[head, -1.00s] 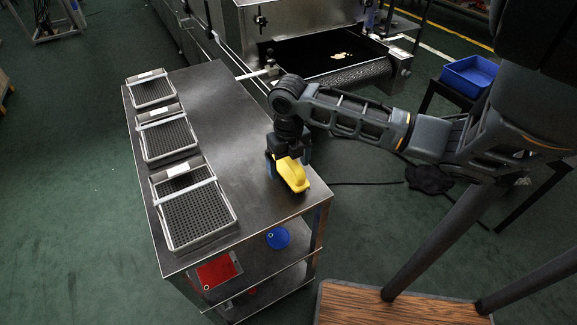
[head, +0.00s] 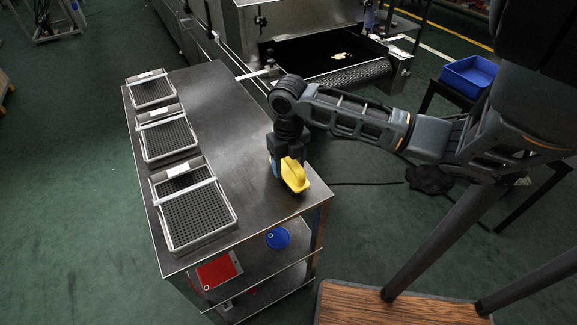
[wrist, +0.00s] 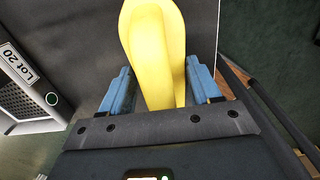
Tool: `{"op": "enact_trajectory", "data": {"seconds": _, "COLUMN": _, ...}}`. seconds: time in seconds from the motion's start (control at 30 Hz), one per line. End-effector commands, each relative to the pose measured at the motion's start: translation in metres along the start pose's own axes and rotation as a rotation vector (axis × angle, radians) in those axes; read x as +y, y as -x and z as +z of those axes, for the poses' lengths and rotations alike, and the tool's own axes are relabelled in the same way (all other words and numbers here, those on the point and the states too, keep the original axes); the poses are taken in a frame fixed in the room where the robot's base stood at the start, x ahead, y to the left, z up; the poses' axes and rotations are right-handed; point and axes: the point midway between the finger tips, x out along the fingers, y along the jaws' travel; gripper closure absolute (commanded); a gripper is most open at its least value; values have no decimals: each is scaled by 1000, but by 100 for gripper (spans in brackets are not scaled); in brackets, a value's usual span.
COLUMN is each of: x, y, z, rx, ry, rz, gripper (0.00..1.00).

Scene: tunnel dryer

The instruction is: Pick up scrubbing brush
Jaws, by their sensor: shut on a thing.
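The yellow scrubbing brush (head: 294,175) is at the right edge of the steel table top (head: 215,110), under my arm. My gripper (head: 285,168) points down over it and is shut on its yellow handle. In the wrist view the brush (wrist: 155,50) stands between the two blue fingers of my gripper (wrist: 158,85). The brush's underside is hidden, so I cannot tell whether it touches the table.
Three grey perforated trays (head: 236,208) line the table's left side. A red item (head: 217,270) and a blue round item (head: 278,238) lie on the lower shelf. The dryer's conveyor (head: 345,75) is behind. A blue bin (head: 470,72) stands at right.

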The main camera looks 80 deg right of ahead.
Motion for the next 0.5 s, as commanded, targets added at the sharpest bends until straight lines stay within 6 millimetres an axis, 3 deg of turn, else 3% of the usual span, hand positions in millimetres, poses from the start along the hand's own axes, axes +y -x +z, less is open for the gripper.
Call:
{"op": "enact_trajectory", "data": {"seconds": 0.27, "x": 0, "y": 9, "z": 0, "rx": -1, "ry": 2, "rz": 0, "gripper": 72}}
{"op": "enact_trajectory", "data": {"seconds": 0.5, "x": 0, "y": 43, "z": 6, "rx": -2, "ry": 4, "rz": -4, "gripper": 72}}
